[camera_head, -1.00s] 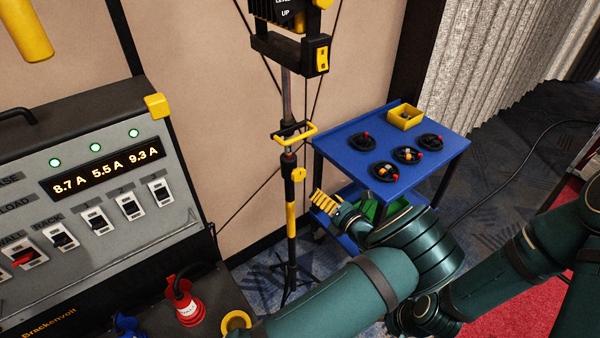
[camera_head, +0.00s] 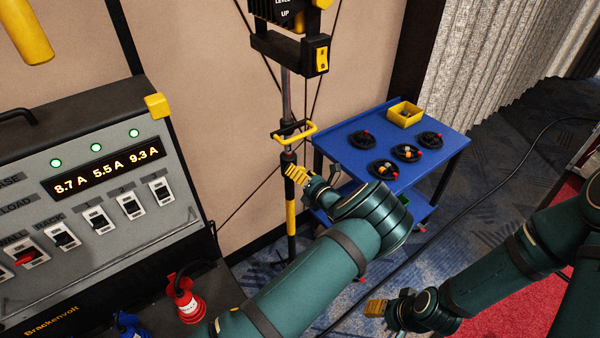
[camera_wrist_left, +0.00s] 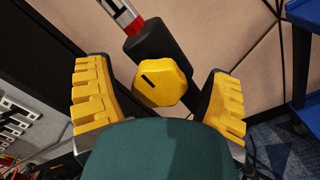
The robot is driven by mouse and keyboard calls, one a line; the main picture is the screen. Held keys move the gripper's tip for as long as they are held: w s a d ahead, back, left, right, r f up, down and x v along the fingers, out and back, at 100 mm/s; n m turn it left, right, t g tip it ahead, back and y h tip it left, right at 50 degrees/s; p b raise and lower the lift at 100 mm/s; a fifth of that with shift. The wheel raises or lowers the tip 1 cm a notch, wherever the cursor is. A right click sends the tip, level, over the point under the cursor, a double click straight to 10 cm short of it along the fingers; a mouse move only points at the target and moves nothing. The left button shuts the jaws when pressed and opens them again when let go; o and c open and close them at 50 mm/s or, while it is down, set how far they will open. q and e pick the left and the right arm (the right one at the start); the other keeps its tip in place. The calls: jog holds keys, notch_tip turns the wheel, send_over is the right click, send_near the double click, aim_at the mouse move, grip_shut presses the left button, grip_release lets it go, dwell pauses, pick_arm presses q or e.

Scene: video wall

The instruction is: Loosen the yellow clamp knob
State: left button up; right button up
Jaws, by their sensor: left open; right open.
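The yellow clamp knob (camera_wrist_left: 168,88) is a lobed yellow knob with a dark slot mark, on the black collar of the stand. In the left wrist view it lies between the spread yellow fingers of my left gripper (camera_wrist_left: 160,98), with gaps on both sides. In the head view my left gripper (camera_head: 315,176) is at the stand (camera_head: 291,215), and its near finger seems to cover the knob. My left gripper is open and empty. My right gripper (camera_head: 378,308) is low at the lower middle of the head view, open and away from the stand.
A yellow handle (camera_head: 297,133) sticks out of the stand above the knob. A blue cart (camera_head: 350,127) with coiled cables and a yellow tray (camera_head: 405,114) stands close at the right. The grey power unit (camera_head: 80,200) is at the left. Thin cables hang behind the stand.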

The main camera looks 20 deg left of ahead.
pick_arm(q)
jog(key=c, duration=1.2)
